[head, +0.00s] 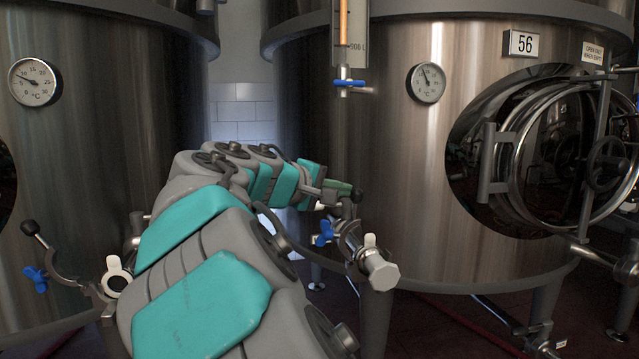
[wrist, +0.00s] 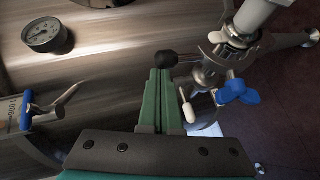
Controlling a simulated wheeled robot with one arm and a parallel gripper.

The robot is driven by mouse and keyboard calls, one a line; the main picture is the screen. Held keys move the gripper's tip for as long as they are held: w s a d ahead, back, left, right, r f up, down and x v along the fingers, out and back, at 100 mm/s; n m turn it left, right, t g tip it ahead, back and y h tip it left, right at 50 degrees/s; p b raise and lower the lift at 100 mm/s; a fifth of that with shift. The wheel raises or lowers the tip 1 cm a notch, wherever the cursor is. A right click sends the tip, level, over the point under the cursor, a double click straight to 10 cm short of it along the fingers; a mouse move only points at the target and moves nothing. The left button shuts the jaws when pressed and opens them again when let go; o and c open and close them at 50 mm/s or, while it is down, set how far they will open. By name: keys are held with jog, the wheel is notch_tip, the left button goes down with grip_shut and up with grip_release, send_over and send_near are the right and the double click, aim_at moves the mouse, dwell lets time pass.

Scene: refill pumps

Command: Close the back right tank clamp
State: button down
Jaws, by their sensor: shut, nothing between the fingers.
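The tank clamp (head: 346,228) is a metal ring clamp on the outlet pipe at the front of the right tank (head: 400,170). It has a blue wing nut (head: 323,233) and a lever with a black ball knob (head: 357,194). My gripper (head: 344,187) is shut and empty, its green fingers together beside the knob. In the wrist view the knob (wrist: 167,59) lies right at the fingertips (wrist: 160,72); I cannot tell whether they touch. The wing nut (wrist: 236,92) is right of the fingers. Whether the clamp ring is fully open is unclear.
A second clamp (head: 70,275) with a black knob and blue nut is on the left tank (head: 110,140). A blue-handled tap (head: 350,83) hangs above my gripper. The round tank door (head: 560,150) is to the right. Pipes end at a hex cap (head: 383,275).

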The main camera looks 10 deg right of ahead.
jog(key=d+f+m+g+y+p, duration=0.1)
jog(key=d+f+m+y+p, duration=0.1)
jog(key=d+f+y, duration=0.3)
jog(key=d+f+m+y+p, duration=0.3)
jog(key=d+y, duration=0.4)
jog(key=d, duration=0.5)
jog(key=shift+d+f+g+y+p, duration=0.25)
jog(key=shift+f+g+y+p, duration=0.2)
jog(key=shift+f, duration=0.4)
